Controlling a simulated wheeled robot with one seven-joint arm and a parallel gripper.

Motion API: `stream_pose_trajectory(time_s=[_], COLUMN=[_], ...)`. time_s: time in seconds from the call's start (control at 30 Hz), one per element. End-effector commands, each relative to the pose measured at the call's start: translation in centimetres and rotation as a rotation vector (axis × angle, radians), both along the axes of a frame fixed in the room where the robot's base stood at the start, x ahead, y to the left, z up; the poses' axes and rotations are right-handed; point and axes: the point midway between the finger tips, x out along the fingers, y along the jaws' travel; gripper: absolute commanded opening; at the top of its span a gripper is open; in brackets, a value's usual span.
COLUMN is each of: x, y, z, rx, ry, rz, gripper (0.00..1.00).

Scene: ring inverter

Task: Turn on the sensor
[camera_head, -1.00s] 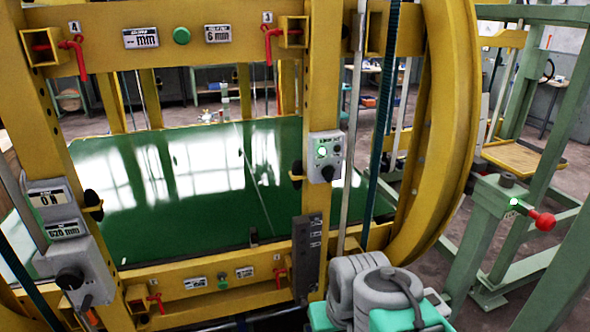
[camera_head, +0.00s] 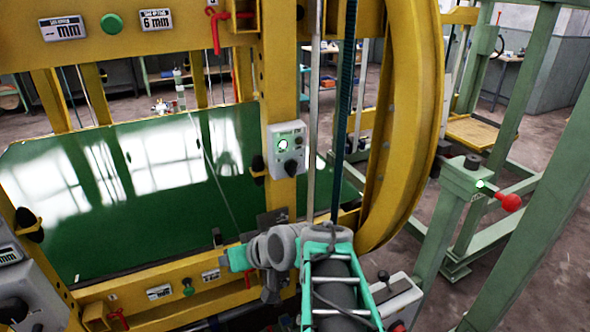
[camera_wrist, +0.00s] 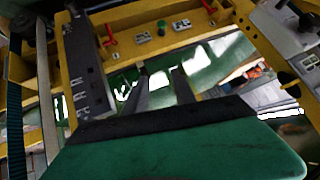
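A grey control box (camera_head: 287,150) with a lit green light and a dark knob is mounted on the yellow upright post, right of centre in the head view. A second green light (camera_head: 480,185) glows on a green stand at the right, beside a red-knobbed handle (camera_head: 509,202). I cannot tell for sure which is the sensor. My gripper (camera_wrist: 160,78) shows two dark fingers held apart with nothing between them in the wrist view. In the head view my arm is low in front of the machine, below the grey box; the fingertips cannot be made out there.
The yellow frame (camera_head: 262,60) holds a large green glossy plate (camera_head: 130,200). A thick yellow ring (camera_head: 400,120) curves up right of the box. A lower yellow beam carries a green button (camera_wrist: 181,24) and red clamps. Green posts stand at the right.

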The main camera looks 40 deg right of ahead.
Motion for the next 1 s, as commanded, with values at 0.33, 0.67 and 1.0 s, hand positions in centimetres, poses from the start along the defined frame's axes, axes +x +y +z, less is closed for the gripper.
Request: stream_pose_trajectory(time_s=[0.33, 0.67, 1.0], x=[-4.7, -3.4, 1.1], y=[-17.1, -19.3, -20.8], z=[12.3, 14.3, 14.2], rx=[0.091, 0.092, 0.088], ry=[-0.67, -0.755, -0.753], rz=[-0.416, -0.459, -0.464], gripper=[0.32, 0.32, 0.32])
